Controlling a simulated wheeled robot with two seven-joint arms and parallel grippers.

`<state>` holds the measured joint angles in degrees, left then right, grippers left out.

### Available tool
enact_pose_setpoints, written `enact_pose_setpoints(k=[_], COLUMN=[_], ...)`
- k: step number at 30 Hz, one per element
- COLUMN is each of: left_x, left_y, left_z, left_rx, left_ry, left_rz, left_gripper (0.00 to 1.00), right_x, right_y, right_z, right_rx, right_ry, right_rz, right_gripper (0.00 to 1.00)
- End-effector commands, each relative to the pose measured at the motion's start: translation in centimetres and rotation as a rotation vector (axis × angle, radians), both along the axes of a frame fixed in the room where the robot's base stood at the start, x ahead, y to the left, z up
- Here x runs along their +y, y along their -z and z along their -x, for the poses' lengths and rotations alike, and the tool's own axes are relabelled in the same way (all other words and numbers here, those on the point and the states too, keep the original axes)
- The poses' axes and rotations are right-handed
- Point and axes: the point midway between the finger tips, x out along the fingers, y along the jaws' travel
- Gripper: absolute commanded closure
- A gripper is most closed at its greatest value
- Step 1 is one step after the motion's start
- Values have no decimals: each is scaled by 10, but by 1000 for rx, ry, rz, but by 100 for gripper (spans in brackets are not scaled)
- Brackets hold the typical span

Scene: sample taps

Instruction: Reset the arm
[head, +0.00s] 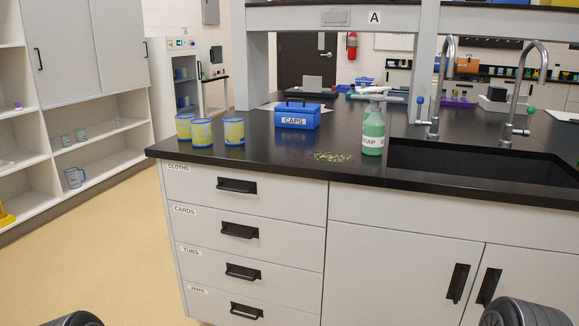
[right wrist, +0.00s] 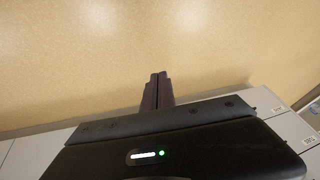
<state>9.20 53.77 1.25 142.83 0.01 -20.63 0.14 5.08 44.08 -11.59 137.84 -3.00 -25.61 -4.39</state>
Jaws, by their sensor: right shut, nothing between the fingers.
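My right gripper (right wrist: 158,76) shows in the right wrist view with its two dark fingers together and nothing between them. It hangs over the tan floor (right wrist: 200,45), with pale cabinet fronts (right wrist: 60,143) close behind it. In the head view only dark rounded parts of my arms show at the bottom left and bottom right corners. Neither gripper is seen in the head view, and my left gripper is out of sight.
A black counter (head: 270,155) holds several yellow-and-blue cups (head: 201,132), a blue CAPS box (head: 297,115), a green soap bottle (head: 373,135), scattered crumbs (head: 331,157) and a sink (head: 480,170) with two taps. Labelled drawers (head: 250,206) face me. Open floor lies left.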

Motion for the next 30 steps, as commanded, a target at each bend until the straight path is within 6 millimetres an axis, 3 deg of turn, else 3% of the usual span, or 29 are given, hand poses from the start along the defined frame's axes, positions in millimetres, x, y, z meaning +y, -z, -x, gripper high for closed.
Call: enact_pose_setpoints(k=[3, 10, 12, 20, 27, 30], left_x=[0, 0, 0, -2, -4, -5], left_y=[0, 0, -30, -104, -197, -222], left_z=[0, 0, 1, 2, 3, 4], left_rx=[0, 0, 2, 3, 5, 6], left_ry=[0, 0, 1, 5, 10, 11], left_rz=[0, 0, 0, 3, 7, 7], left_gripper=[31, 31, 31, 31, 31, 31], right_x=[47, 124, 121, 121, 123, 123], right_y=[15, 24, -5, -78, -171, -197], right_z=[49, 125, 124, 124, 125, 126], right_rx=[142, 319, 317, 316, 318, 319], right_ry=[13, -53, -44, -50, -55, -57], right_rz=[-99, -235, -233, -231, -233, -234], right_gripper=[100, 100, 100, 100, 100, 100])
